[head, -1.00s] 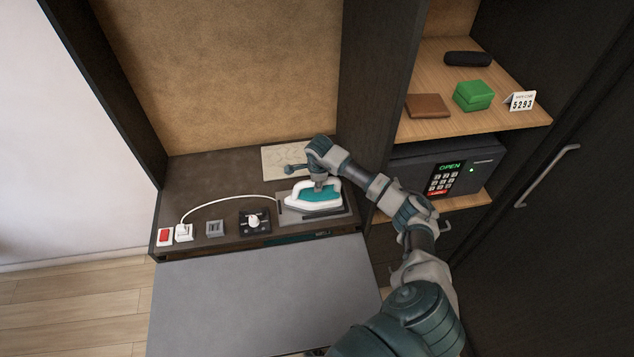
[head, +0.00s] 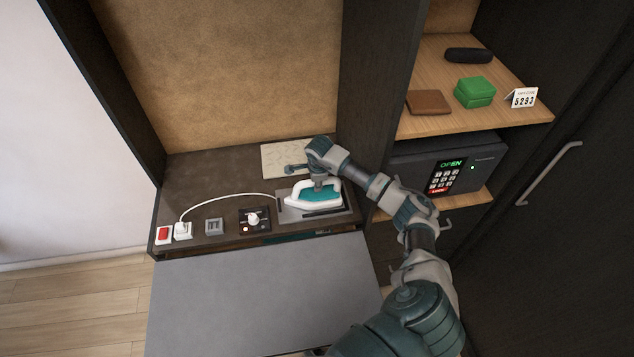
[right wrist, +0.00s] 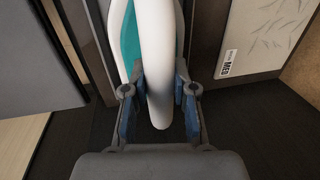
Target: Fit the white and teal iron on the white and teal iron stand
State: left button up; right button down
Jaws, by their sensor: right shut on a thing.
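The white and teal iron (head: 304,199) is at the right of the dark counter, its pointed end to the left. My right gripper (head: 320,184) comes from above and is shut on its white handle. In the right wrist view the handle (right wrist: 157,85) is between the two fingers (right wrist: 158,105). A grey plate (head: 343,216) with a dark strip, apparently the iron stand, lies under and around the iron. I cannot tell whether the iron touches it or hangs just above. My left gripper is not in view.
A white cord runs left to a plug (head: 183,231) beside a red switch (head: 163,235). A grey socket (head: 214,227) and a dial panel (head: 254,219) line the counter. A pale printed sheet (head: 285,158) lies behind. A safe (head: 446,176) stands right; a grey board (head: 258,295) is in front.

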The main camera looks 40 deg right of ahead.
aim_at(318, 199)
jog(key=c, duration=0.9)
grip_release()
jog(key=shift+o, duration=0.2)
jog(key=shift+s+f, duration=0.1)
jog(key=shift+f, duration=0.05)
notch_tip(318, 199, up, 12)
jog(key=s+a, duration=0.1)
jog(key=shift+s, duration=0.4)
jog(key=shift+f, duration=0.1)
